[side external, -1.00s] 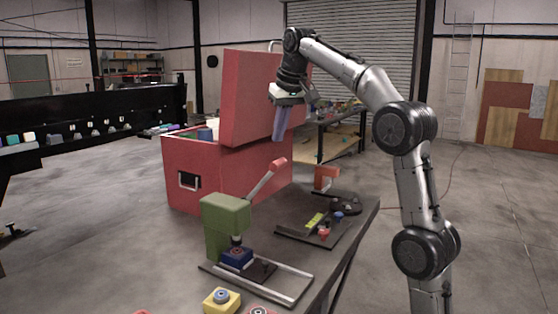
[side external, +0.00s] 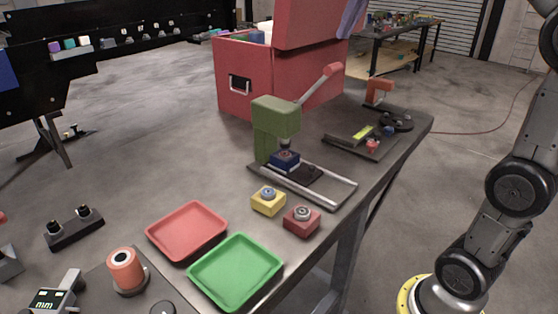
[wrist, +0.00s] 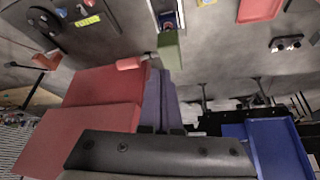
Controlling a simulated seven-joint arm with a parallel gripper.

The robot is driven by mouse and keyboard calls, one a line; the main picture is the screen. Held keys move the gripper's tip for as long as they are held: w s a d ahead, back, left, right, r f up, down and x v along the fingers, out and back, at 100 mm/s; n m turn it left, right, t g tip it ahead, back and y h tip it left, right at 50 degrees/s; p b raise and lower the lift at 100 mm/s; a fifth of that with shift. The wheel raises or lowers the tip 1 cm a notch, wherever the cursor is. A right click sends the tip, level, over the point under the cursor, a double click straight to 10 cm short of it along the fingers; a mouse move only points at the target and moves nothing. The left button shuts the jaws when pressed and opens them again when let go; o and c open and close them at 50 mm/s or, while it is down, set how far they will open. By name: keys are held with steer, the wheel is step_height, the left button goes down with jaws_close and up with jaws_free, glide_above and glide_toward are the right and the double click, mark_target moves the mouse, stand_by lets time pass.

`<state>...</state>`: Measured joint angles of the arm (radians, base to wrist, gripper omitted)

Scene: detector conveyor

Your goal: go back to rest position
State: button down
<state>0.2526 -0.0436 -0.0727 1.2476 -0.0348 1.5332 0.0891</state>
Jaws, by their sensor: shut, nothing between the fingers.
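My gripper (wrist: 160,78) has two purple-blue fingers lying together, with nothing between them. In the side external view only the finger ends of my gripper (side external: 349,20) show at the top edge, in front of the raised red lid of the chest. The rest of the gripper is out of that picture. In the wrist view the fingers point toward the green press (wrist: 170,48), and the red chest (wrist: 100,95) fills the left. The fingers look clear of the bench top.
On the bench stand the green press (side external: 275,118), a yellow button block (side external: 268,201), a red button block (side external: 302,221), a red tray (side external: 187,231) and a green tray (side external: 237,272). The open red chest (side external: 275,85) stands behind. A black conveyor (side external: 110,45) is at the left.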

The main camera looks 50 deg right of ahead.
steer(key=s+a+f+n, duration=0.1)
steer(key=s+a+f, duration=0.2)
steer(key=s+f, duration=0.2)
steer(key=s+a+f+n+y, duration=0.1)
steer(key=s+a+f, duration=0.2)
steer(key=f, duration=0.9)
steer(key=s+a+f+n, duration=0.2)
steer(key=s+a+f, duration=0.1)
steer(key=s+f, duration=0.5)
steer(key=shift+s+a+f+y, duration=0.25)
steer(key=shift+s+y, duration=0.15)
steer(key=shift+s, duration=0.3)
